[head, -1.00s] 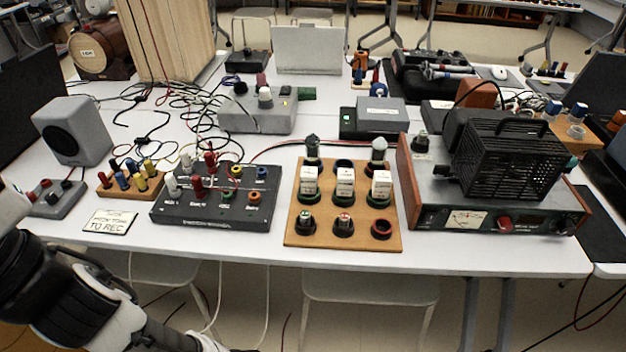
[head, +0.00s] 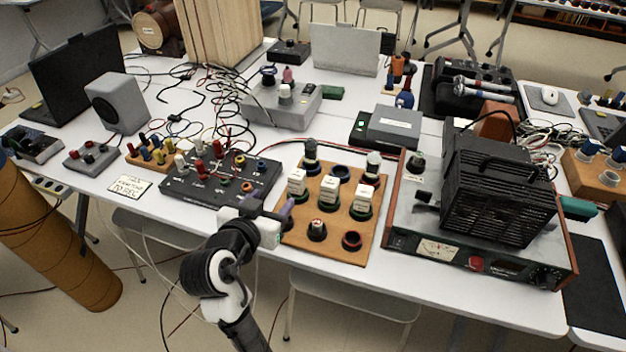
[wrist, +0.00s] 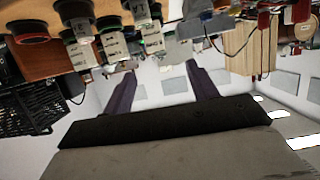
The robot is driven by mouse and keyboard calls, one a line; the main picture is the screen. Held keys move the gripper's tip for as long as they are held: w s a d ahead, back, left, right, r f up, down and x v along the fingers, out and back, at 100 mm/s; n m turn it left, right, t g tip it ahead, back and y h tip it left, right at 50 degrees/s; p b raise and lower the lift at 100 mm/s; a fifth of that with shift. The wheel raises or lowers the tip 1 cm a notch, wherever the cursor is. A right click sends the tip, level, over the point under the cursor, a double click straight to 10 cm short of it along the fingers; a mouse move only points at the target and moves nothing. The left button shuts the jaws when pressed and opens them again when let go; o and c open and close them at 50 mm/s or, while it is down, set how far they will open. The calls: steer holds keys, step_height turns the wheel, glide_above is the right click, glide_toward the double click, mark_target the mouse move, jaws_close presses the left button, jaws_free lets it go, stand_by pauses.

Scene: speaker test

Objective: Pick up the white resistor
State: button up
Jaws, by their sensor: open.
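A wooden board (head: 333,244) at the table's front edge carries several sockets. Three white labelled blocks stand in its middle row: the left (head: 297,182), the middle (head: 330,188) and the right (head: 364,198). I cannot tell which one is the white resistor. In the wrist view, which is upside down, white blocks (wrist: 81,55) hang along the top left. My gripper (head: 270,204) is open and empty, with its purple fingers at the board's front left side, apart from the white blocks. Both fingers (wrist: 162,70) also show in the wrist view.
A black box with posts and cables (head: 215,190) lies left of the board. A grey instrument (head: 480,235) with a black caged unit (head: 497,185) on top stands close on the right. A small sign (head: 130,187) lies at the front left.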

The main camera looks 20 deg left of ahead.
mark_target(294, 183)
steer(key=p+x, duration=0.1)
steer(key=x, duration=0.7)
steer(key=shift+w+d+f, duration=0.1)
steer(key=shift+d+f, duration=0.1)
steer(key=shift+f, duration=0.05)
steer(key=shift+d+p+x, duration=0.15)
steer(key=shift+p+x, duration=0.3)
steer(key=shift+x, duration=0.9)
steer(key=shift+d+p+x, duration=0.15)
steer(key=shift+p+x, duration=0.3)
steer(key=shift+x, duration=0.95)
steer(key=shift+f, duration=0.15)
steer(key=c, duration=1.1)
